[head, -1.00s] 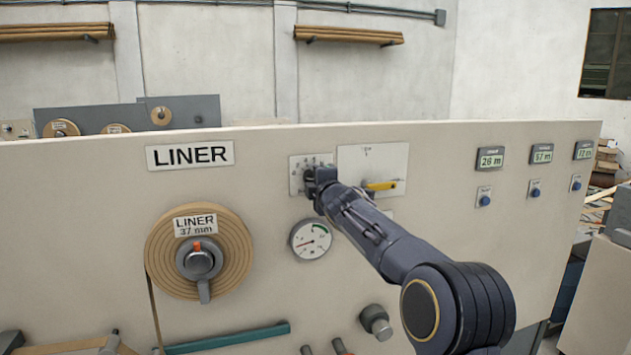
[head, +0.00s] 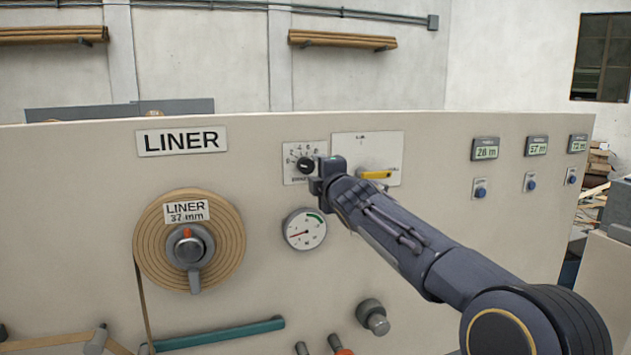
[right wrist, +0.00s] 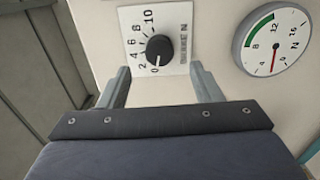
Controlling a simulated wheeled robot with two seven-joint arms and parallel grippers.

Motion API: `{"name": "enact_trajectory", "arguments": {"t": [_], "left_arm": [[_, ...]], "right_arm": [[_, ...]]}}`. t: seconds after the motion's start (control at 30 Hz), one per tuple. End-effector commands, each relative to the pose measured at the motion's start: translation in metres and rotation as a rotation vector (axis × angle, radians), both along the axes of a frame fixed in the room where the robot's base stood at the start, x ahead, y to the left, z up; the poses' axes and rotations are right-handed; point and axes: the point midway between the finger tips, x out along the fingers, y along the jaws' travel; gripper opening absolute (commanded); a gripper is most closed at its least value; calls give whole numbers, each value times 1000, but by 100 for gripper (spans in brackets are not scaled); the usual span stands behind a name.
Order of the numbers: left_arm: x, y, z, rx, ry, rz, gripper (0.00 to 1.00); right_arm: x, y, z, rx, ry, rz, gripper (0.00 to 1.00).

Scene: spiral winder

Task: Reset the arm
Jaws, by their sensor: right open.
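My right arm reaches in from the lower right in the head view. Its gripper (head: 318,178) is just below and in front of a black dial knob (head: 305,164) on a white numbered plate (head: 291,173). In the right wrist view the gripper (right wrist: 160,82) is open, with two grey fingers apart. The knob (right wrist: 159,49) shows beyond and between the fingertips, with nothing held. Its pointer is near 0 on a scale up to 10. My left gripper is not clearly seen.
A round gauge (head: 304,229) is below the dial. A yellow lever (head: 374,175) is to its right. A liner roll (head: 152,247) with a grey hub is at left. Digital displays (head: 485,149) and blue buttons (head: 480,188) are at right. A grey knob (head: 372,317) protrudes low on the panel.

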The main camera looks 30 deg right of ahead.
Motion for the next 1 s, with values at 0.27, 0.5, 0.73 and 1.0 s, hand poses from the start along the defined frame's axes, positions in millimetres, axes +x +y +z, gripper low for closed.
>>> {"name": "enact_trajectory", "arguments": {"t": [0.27, 0.5, 0.73, 1.0], "left_arm": [[0, 0, 0, 0, 0, 0, 36], [0, 0, 1, 0, 0, 0, 36], [0, 0, 12, 0, 0, 0, 36], [0, 0, 30, 0, 0, 0, 36]], "right_arm": [[-1, 0, 1, -1, 1, 0, 59], [-2, 0, 0, 6, 2, -1, 59], [-62, -5, -48, 446, 103, -47, 59], [-211, 78, -161, 1272, 400, -205, 59]]}}
